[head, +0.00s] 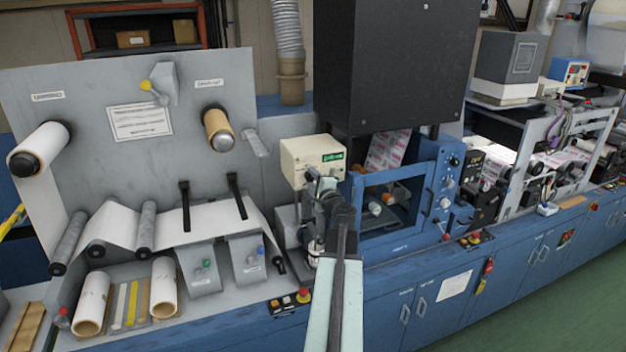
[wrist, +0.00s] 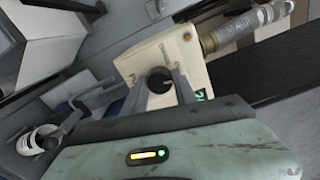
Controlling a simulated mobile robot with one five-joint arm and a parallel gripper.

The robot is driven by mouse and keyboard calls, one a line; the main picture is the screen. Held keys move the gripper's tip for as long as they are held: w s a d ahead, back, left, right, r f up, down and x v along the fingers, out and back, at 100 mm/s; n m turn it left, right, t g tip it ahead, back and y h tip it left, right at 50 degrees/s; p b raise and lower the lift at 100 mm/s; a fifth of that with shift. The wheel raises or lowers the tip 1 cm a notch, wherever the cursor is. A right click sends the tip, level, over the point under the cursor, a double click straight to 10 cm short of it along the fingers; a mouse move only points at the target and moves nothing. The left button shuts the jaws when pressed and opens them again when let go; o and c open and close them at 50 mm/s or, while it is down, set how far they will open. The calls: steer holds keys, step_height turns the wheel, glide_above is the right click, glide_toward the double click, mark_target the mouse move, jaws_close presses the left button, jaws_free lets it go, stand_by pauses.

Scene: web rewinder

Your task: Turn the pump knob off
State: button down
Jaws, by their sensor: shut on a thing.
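The pump is a cream box (head: 312,160) with a lit green display, standing on the machine bench right of the large grey panel in the head view. It also shows in the wrist view (wrist: 187,58), tilted, with a ribbed hose joined to it. A round black knob (wrist: 158,82) is on its front face. My gripper (head: 326,184) reaches up to the pump's front from below. In the wrist view its two grey fingers (wrist: 156,88) are at either side of the knob, shut on it. In the head view the gripper hides the knob, and I cannot read its setting.
A blue-framed machine unit (head: 393,205) stands close on the right, under a large black cabinet (head: 402,60). Paper rolls and the grey panel (head: 100,95) are on the left. A white cylindrical part (wrist: 40,139) shows left of my gripper. Green floor (head: 560,300) is clear at lower right.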

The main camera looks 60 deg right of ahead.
steer(key=shift+f+n, duration=0.1)
steer(key=shift+n, duration=1)
steer(key=shift+s, duration=0.1)
steer(key=shift+a, duration=0.1)
steer(key=c, duration=1)
jaws_free()
steer(key=v, duration=0.7)
steer(key=shift+s+a, duration=0.2)
steer(key=shift+s, duration=0.1)
